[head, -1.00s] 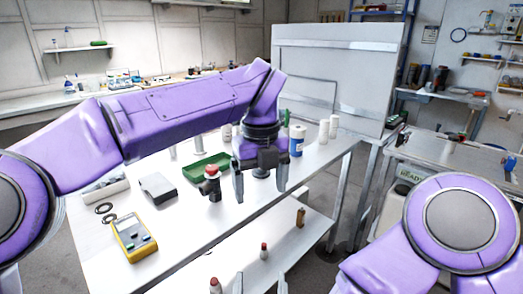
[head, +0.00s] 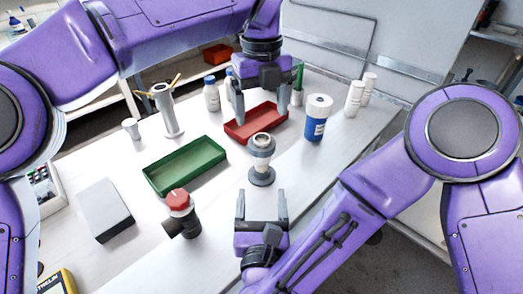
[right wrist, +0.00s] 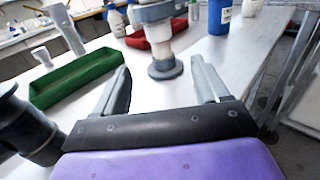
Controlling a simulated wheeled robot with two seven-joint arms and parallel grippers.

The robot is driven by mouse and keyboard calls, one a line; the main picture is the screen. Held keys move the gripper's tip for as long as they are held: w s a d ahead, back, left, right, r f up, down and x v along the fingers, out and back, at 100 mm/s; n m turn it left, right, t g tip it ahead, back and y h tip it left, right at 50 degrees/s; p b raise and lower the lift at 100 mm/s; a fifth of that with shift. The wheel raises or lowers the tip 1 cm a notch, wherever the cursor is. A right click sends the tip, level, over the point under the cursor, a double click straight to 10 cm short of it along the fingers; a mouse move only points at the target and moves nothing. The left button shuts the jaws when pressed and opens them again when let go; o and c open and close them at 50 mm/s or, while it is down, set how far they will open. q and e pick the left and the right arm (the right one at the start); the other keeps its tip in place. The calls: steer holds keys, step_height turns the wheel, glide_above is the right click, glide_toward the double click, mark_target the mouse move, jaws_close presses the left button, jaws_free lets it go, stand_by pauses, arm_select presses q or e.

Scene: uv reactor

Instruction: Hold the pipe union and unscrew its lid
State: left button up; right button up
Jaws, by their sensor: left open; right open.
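The pipe union (head: 262,158), a grey and white fitting on a round grey foot, stands upright on the white table. It also shows in the right wrist view (right wrist: 158,32), where its top is cut off. Its lid appears to be the grey ring on top (head: 262,141). My left gripper (head: 260,108) is open and empty, pointing down above and behind the union. My right gripper (head: 261,197) is open and empty in front of the union, fingers pointing at it. In the right wrist view the foot lies just beyond and between the fingertips (right wrist: 162,72).
A black fitting with a red cap (head: 180,203) stands front left. A green tray (head: 185,165) lies left, a red tray (head: 243,133) behind the union. A blue jar (head: 316,120) and white bottles (head: 354,98) stand back right. A grey box (head: 105,210) lies far left.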

mark_target(262, 165)
arm_select(q)
steer(key=shift+s+r, duration=0.15)
arm_select(e)
steer(key=shift+w+r, duration=0.1)
steer(key=shift+w, duration=0.2)
steer(key=w, duration=0.8)
steer(key=shift+w+d, duration=0.1)
arm_select(q)
steer(key=shift+s, duration=0.1)
arm_select(e)
steer(key=shift+w, duration=0.55)
